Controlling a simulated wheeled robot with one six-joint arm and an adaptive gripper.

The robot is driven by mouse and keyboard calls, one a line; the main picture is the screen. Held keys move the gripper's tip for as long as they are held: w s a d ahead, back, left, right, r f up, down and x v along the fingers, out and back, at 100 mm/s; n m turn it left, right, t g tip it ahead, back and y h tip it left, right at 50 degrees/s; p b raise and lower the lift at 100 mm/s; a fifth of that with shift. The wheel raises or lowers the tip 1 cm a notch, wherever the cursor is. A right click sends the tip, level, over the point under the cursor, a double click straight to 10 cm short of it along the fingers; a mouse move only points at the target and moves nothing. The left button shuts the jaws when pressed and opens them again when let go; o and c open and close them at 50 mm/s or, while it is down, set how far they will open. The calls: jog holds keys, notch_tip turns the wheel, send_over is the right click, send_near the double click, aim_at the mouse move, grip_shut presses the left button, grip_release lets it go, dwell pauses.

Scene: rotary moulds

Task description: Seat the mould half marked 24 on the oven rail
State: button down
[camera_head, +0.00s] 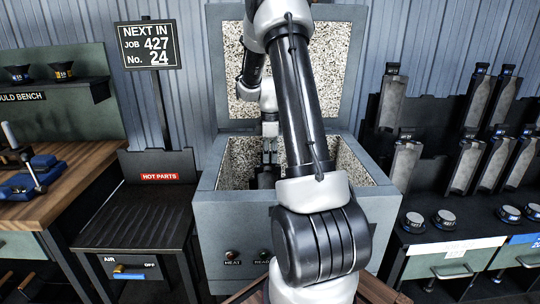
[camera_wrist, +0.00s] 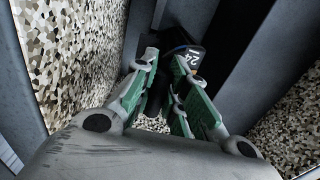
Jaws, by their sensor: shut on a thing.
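The mould half marked 24 (camera_wrist: 192,59) shows at the top centre of the wrist view as a dark piece with a white 24 on its black end. My gripper (camera_wrist: 164,76) is shut on it, with its green-padded fingers on either side. In the head view my gripper (camera_head: 269,152) is down inside the open oven (camera_head: 225,215), partly hidden by my arm. Grey metal bars (camera_wrist: 243,62) run close beside the mould half in the wrist view. I cannot tell which is the rail, or whether the mould half touches it.
Speckled oven walls (camera_wrist: 65,55) rise close around my gripper. The oven lid (camera_head: 338,55) stands open behind. A hot parts stand (camera_head: 135,207) and mould bench (camera_head: 85,160) are at left. A dark rack (camera_head: 425,180) with several mould halves is at right. A sign (camera_head: 147,45) reads job 427, No. 24.

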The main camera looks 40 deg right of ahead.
jog(key=shift+w+r, duration=0.1)
jog(key=shift+r, duration=0.05)
jog(key=c, duration=1.5)
grip_release()
jog(key=shift+o, duration=0.8)
notch_tip(320, 180, up, 12)
notch_tip(320, 180, up, 7)
